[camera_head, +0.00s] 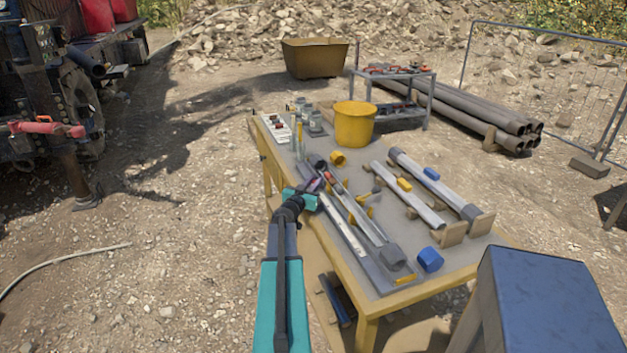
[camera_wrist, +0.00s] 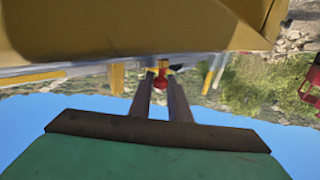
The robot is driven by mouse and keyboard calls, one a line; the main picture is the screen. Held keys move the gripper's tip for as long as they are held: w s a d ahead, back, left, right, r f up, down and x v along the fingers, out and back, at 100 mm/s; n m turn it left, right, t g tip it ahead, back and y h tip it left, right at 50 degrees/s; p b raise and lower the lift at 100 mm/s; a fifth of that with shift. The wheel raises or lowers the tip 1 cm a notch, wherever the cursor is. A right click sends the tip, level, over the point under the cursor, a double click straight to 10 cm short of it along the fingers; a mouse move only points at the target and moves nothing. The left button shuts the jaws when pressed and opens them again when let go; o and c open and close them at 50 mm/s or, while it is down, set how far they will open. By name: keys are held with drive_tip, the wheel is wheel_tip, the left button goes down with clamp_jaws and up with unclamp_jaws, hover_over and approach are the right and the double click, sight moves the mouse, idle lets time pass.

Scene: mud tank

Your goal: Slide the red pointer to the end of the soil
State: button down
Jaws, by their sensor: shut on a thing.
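The red pointer (camera_head: 329,177) is a small piece near the upper end of a long grey split tube (camera_head: 358,212) on the table. My gripper (camera_head: 321,184) reaches in from the left at that upper end. In the wrist view, my gripper (camera_wrist: 161,85) is shut on the red pointer (camera_wrist: 161,80), which shows as a round red knob between the fingertips. A grey flat rail (camera_head: 352,241) runs along the tube's left side. The soil inside the tube is too small to make out, and the fingers partly hide the pointer.
The table (camera_head: 456,272) also holds a yellow bucket (camera_head: 354,125), a blue cap (camera_head: 430,260), a yellow cup (camera_head: 338,158) and several bottles at the far end. Two more tubes (camera_head: 408,196) lie on wooden blocks at the right. A blue box (camera_head: 545,305) stands front right.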

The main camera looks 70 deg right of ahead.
drive_tip(key=c, duration=1.7)
unclamp_jaws()
drive_tip(key=shift+o, duration=0.2)
drive_tip(key=w+a+b, duration=0.1)
drive_tip(key=a, duration=1.2)
drive_tip(key=shift+w+a, duration=0.2)
drive_tip(key=shift+a, duration=0.15)
